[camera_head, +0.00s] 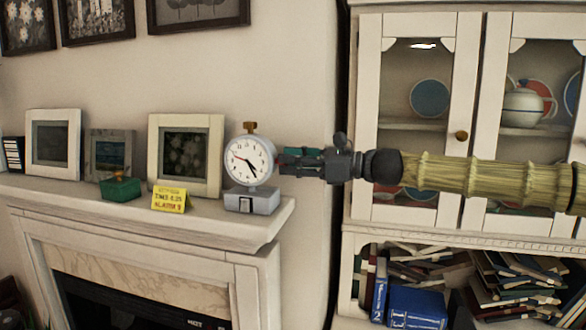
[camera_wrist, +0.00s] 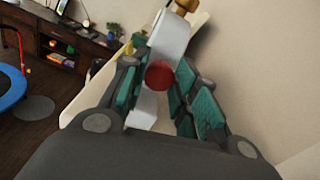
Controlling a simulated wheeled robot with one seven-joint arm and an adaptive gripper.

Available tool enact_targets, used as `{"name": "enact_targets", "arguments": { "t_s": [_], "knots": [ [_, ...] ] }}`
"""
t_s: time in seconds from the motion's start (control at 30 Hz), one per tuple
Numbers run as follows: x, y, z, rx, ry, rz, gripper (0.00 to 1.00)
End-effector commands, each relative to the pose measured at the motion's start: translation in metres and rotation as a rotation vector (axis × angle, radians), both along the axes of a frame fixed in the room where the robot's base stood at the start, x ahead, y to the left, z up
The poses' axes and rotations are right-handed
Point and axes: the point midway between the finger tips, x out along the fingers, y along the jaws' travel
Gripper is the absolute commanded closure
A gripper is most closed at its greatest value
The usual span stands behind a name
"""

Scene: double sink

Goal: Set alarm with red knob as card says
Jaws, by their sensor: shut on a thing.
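A white-faced alarm clock (camera_head: 246,172) stands on a grey base at the right end of the mantel. Its black hands point to the lower right and a red hand points left, slightly up. A yellow card (camera_head: 171,200) left of it has small lettering about time and alarm; I cannot read the numbers surely. My gripper (camera_head: 284,161) reaches in from the right at the clock's side. In the wrist view my gripper (camera_wrist: 157,72) is shut on the red knob (camera_wrist: 160,76), which shows between the green finger pads. The clock's white edge (camera_wrist: 172,36) is behind it.
A green box (camera_head: 121,187) and several picture frames (camera_head: 53,144) stand on the mantel (camera_head: 100,200). A brass knob (camera_head: 250,127) tops the clock. A white cabinet (camera_head: 367,120) with glass doors stands at right, with books (camera_head: 417,305) below.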

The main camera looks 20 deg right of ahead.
Motion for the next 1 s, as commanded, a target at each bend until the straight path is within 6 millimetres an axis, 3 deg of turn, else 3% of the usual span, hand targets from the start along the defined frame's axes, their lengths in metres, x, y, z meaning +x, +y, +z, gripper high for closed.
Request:
{"name": "enact_targets", "arguments": {
  "t_s": [0.5, 1.0],
  "knots": [
    [-0.0008, 0.0005, -0.0016, -0.162, -0.241, 0.0, 0.95],
    [-0.0008, 0.0008, 0.0002, -0.185, -0.273, 0.0, 0.95]
  ]
}}
